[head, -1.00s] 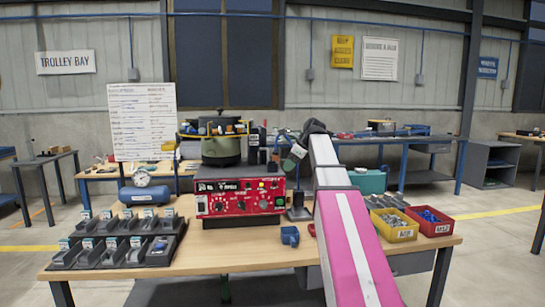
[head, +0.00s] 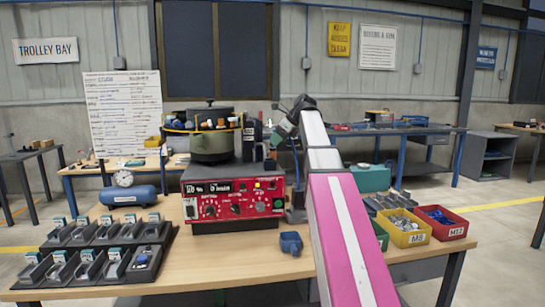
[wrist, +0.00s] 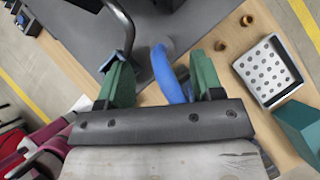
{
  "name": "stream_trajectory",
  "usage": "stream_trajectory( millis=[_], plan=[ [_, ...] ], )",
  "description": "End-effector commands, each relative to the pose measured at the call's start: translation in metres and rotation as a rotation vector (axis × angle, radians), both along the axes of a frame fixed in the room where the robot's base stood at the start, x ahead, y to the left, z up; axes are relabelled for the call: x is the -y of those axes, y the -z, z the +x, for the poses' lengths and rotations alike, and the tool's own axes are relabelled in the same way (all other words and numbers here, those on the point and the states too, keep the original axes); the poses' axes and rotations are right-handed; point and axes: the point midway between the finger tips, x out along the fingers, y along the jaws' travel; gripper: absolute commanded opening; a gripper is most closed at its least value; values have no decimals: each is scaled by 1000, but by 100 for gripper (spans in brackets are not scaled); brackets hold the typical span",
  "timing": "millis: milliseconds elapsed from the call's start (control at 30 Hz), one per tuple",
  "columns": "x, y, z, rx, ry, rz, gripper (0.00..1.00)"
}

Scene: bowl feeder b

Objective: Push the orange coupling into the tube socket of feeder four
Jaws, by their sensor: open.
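The feeder is a red control box (head: 233,198) with a green bowl (head: 212,148) on top. My gripper (head: 284,128) is raised beside the bowl's right side, seen from behind my arm. In the wrist view my gripper (wrist: 158,62) has its two green fingers wide apart. A blue tube (wrist: 168,76) curves up from the bench and shows between and beyond the fingers; I cannot tell that it is touched. I cannot make out the orange coupling or the tube socket for sure; the fingers and palm may hide them.
Small brown fittings (wrist: 220,45) and a perforated white tray (wrist: 268,72) lie on the bench. A yellow bin (head: 402,232) and a red bin (head: 440,225) stand at right. A dark tray of parts (head: 75,262) is at left, a blue block (head: 291,243) at front.

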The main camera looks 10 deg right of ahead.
Motion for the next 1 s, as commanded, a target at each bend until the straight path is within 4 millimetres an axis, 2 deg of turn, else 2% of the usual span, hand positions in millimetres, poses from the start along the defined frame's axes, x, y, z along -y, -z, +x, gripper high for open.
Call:
stream_trajectory(
  millis=[267,600,833,867,1000],
  plan=[
    [-11,18,8,0,0,0,60],
    [-31,52,22,1,-1,0,60],
    [-32,54,23,2,0,0,60],
    [-32,54,23,2,0,0,57],
    [-32,54,23,2,0,0,12]
  ],
)
